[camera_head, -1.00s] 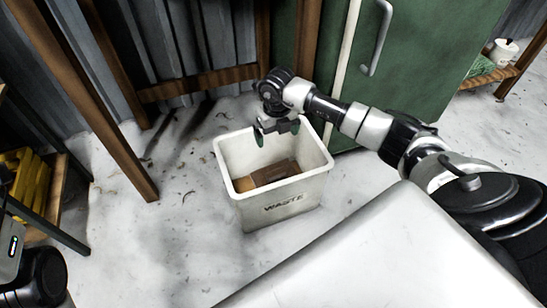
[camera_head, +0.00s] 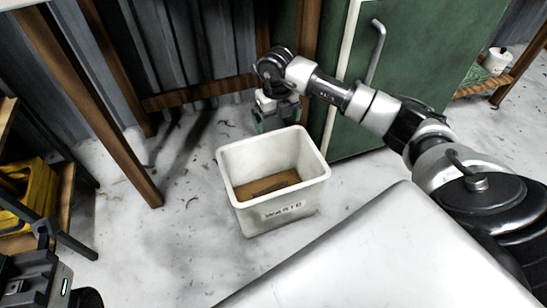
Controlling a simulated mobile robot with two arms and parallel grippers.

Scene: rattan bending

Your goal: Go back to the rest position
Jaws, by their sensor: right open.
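My right gripper (camera_head: 276,120) hangs over the back edge of a white waste bin (camera_head: 232,188), fingers pointing down and open. It holds nothing that I can see, and its fingertips are partly hidden near the bin's back rim. The bin stands on the floor with a lettered label on its front. Brown material (camera_head: 268,188) lies in the bottom of the bin. Part of my left arm shows at the lower left corner. I cannot make out the jaws of the left gripper there.
A green cabinet (camera_head: 420,60) with a metal handle stands behind my right arm. A wooden frame leg (camera_head: 120,150) rises left of the bin. A shelf with a yellow crate (camera_head: 30,190) is at the far left. Floor around the bin is clear.

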